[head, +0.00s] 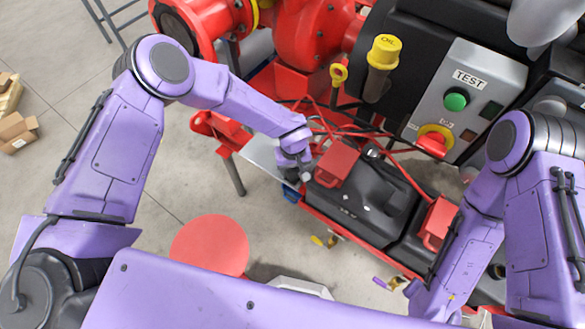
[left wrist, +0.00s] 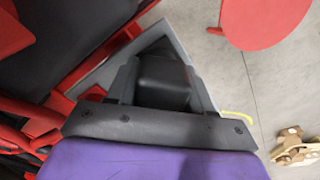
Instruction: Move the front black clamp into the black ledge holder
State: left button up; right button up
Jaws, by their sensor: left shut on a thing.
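My left gripper (head: 299,178) is beside the left end of the black battery, over the grey metal ledge (head: 262,157). In the left wrist view the two fingers of my left gripper (left wrist: 161,88) are closed on the sides of a black block, the black clamp (left wrist: 163,78). The grey ledge (left wrist: 178,32) shows around and beyond it. I cannot make out the black holder apart from the dark shapes at the clamp. Whether the clamp touches the ledge is unclear. My right arm is at the right of the head view, its gripper not visible.
Red terminal covers (head: 337,163) sit on the black battery (head: 365,195), with red cables behind. A grey TEST panel (head: 468,88) stands at the back right. A round red stool (head: 210,246) stands front left. Cardboard boxes (head: 17,131) lie on open floor at the left.

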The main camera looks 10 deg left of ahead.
pick_arm(q)
jog(key=shift+f, duration=0.2)
jog(key=o, duration=1.3)
jog(key=shift+o, duration=0.2)
notch_tip(320, 180, up, 11)
jog(key=shift+f+b, duration=0.2)
jog(key=shift+b, duration=0.7)
